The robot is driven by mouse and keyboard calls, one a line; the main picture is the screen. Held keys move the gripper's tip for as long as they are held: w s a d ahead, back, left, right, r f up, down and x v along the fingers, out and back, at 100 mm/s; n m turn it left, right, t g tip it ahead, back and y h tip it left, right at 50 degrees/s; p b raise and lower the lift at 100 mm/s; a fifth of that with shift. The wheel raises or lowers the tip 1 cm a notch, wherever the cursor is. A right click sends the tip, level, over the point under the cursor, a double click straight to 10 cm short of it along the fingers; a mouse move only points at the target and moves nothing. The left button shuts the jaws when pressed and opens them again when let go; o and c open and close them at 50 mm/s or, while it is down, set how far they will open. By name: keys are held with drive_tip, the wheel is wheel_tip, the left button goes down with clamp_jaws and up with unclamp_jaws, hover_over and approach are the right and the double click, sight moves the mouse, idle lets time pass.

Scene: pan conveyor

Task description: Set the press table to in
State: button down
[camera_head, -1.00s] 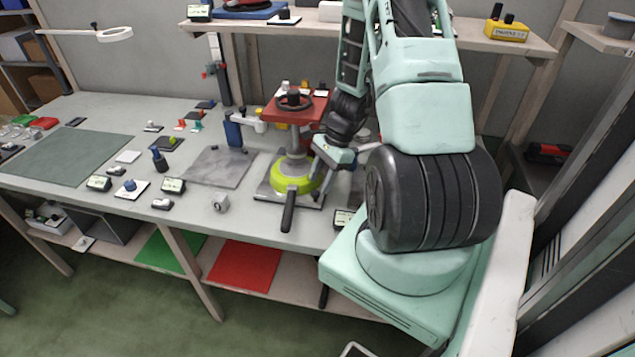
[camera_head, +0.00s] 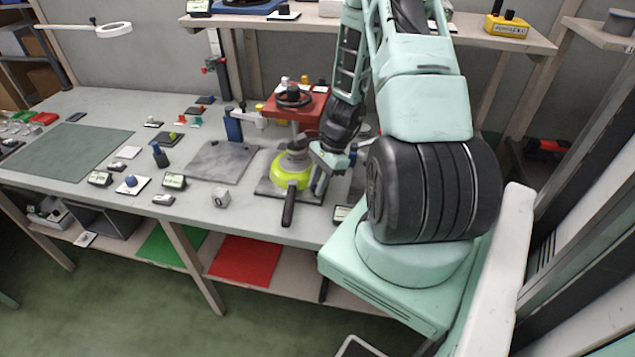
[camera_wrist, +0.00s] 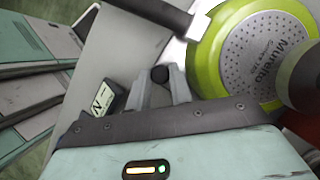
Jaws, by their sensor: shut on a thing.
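The press (camera_head: 297,108) has a red top with a black handwheel, on the bench. Below it, a lime-green pan (camera_head: 284,180) lies with its dotted grey base up and its black handle (camera_head: 288,207) toward the bench's front edge. The pan rests on the press table (camera_head: 264,189), a grey plate. The pan also shows in the wrist view (camera_wrist: 207,57). My gripper (camera_head: 319,186) is low at the right side of the pan. In the wrist view its fingers (camera_wrist: 160,86) are shut on a small black knob (camera_wrist: 160,73) beside the pan. The knob's stem is hidden.
A small display box (camera_wrist: 105,98) sits beside my fingers. A grey slab (camera_head: 217,162) and a small metal block (camera_head: 221,197) lie left of the press. A shelf (camera_head: 330,25) spans above the bench. The pan handle is close by.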

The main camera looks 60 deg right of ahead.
drive_tip(key=shift+w+d+p, duration=0.15)
drive_tip(key=shift+w+d, duration=0.15)
drive_tip(key=shift+d, duration=0.4)
drive_tip(key=shift+w+d+p, duration=0.15)
drive_tip(key=shift+w+d, duration=0.1)
drive_tip(key=shift+d, duration=0.4)
drive_tip(key=c, duration=1.3)
unclamp_jaws()
